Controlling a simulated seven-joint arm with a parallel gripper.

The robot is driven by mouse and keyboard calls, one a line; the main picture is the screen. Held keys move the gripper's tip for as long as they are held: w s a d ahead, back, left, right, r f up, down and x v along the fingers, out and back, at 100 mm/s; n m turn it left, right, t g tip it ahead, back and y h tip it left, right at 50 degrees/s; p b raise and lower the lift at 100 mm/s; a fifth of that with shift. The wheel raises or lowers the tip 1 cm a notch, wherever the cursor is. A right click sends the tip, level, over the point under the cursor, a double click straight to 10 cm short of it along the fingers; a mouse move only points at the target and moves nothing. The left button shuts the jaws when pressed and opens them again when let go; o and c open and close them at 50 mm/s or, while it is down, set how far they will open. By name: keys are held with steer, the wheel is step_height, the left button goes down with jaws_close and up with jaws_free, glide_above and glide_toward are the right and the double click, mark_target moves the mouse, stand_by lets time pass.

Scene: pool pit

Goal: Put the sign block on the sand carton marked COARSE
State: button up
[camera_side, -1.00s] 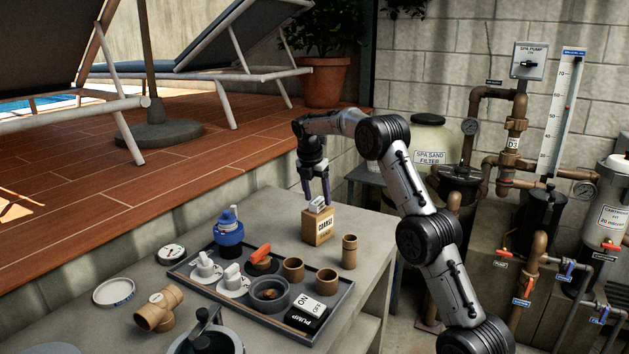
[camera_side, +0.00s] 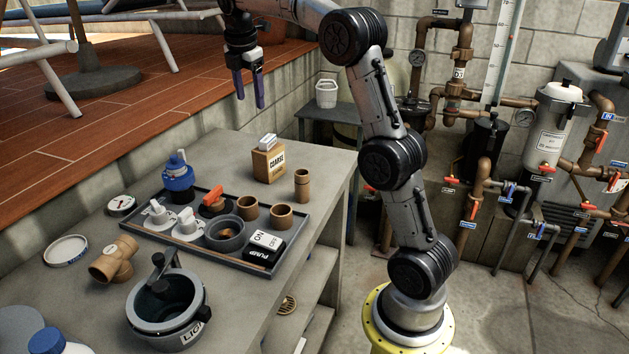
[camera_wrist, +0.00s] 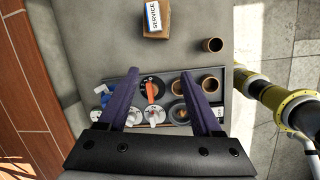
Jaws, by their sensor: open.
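The sand carton (camera_side: 268,166) is a tan box marked COARSE, standing at the back of the grey bench. The sign block (camera_side: 267,140), small and white, rests on top of it. In the wrist view the sign block (camera_wrist: 153,17) reads SERVICE and lies on the carton (camera_wrist: 158,34) at the top edge of the picture. My gripper (camera_side: 249,102) is open and empty, raised well above the bench and apart from both. Its purple fingers (camera_wrist: 160,72) are spread in the wrist view, with nothing between them at their height.
A dark tray (camera_side: 150,228) in front of the carton holds valve parts, cups, a blue-capped bottle and a PUMP switch block (camera_side: 265,246). A tan pipe piece (camera_side: 302,186) stands right of the carton. A lidded pot (camera_side: 168,310) and a pipe tee (camera_side: 114,258) are nearer.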

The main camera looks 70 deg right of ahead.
steer(key=s+a+r+m+t+y, duration=0.1)
steer(key=s+a+m+t, duration=0.2)
steer(key=s+a+m, duration=0.8)
steer(key=s+a+f+m+y, duration=0.1)
steer(key=s+a+f+m, duration=0.1)
steer(key=s+a+f, duration=0.3)
steer(key=s+a+f+m+t+y, duration=0.1)
steer(key=s+a+f, duration=0.3)
steer(key=s+a, duration=0.4)
steer(key=s+m, duration=0.1)
steer(key=s, duration=0.3)
steer(key=shift+f, duration=0.4)
